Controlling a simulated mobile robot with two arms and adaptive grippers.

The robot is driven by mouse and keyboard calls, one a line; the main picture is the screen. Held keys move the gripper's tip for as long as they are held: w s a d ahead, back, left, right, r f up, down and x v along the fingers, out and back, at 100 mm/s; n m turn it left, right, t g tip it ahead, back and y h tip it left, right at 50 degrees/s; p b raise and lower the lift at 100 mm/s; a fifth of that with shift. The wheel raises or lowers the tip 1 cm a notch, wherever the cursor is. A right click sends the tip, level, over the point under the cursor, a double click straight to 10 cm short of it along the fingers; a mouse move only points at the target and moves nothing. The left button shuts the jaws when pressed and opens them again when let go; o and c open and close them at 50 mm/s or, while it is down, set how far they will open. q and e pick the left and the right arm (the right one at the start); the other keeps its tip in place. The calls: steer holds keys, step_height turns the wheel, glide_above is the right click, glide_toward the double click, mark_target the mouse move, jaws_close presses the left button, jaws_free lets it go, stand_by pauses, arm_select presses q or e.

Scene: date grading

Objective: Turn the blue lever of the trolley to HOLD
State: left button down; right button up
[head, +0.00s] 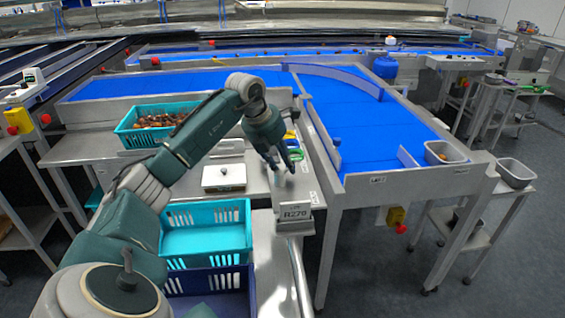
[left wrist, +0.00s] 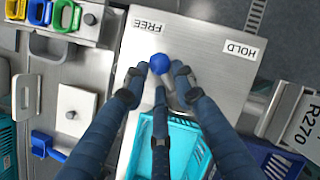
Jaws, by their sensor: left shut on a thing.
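The blue lever knob (left wrist: 160,63) shows in the left wrist view on a bare metal plate (left wrist: 210,30) of the trolley. The plate carries a FREE label (left wrist: 148,27) and a HOLD label (left wrist: 241,48). The knob is nearer FREE than HOLD. My left gripper (left wrist: 160,75) has its dark fingers closed around the knob and the top of the lever. In the head view my left gripper (head: 284,163) points down over the metal top, and the lever is hidden there. My right gripper is in neither view.
A teal crate (head: 248,228) and a navy crate (head: 250,285) stand below the plate. A scale (head: 224,178), an R270 sign (head: 295,212) and a crate of dates (head: 125,125) are near my left arm. The blue conveyor (head: 370,130) lies to the right.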

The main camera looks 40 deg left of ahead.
arm_select(q)
steer(key=m+h+p, duration=0.1)
steer(key=m, duration=0.1)
steer(key=d+m+g+h+p, duration=0.1)
steer(key=m+p, duration=0.1)
steer(key=m, duration=0.1)
steer(key=shift+w+d+r, duration=0.15)
steer(key=shift+d+r, duration=0.05)
steer(key=m, duration=0.2)
steer(key=d+m+h+p, duration=0.1)
steer(key=shift+m+g, duration=0.4)
steer(key=m, duration=0.2)
steer(key=g, duration=0.1)
steer(key=shift+s+d+f+m+h, duration=0.1)
steer(key=shift+s+d+m+h, duration=0.2)
steer(key=shift+m, duration=0.1)
steer(key=shift+s+d+m+g, duration=0.2)
steer(key=shift+m+g, duration=0.2)
steer(key=shift+m, duration=0.5)
steer(key=m, duration=0.1)
steer(key=m+g, duration=0.1)
steer(key=m, duration=0.1)
steer(key=s+m, duration=0.1)
steer(key=shift+d+f+m+g+b, duration=0.1)
steer(key=shift+d+m+g+b, duration=0.2)
steer(key=shift+g+b, duration=0.1)
steer(key=shift+s+m, duration=0.1)
steer(key=shift+m, duration=0.2)
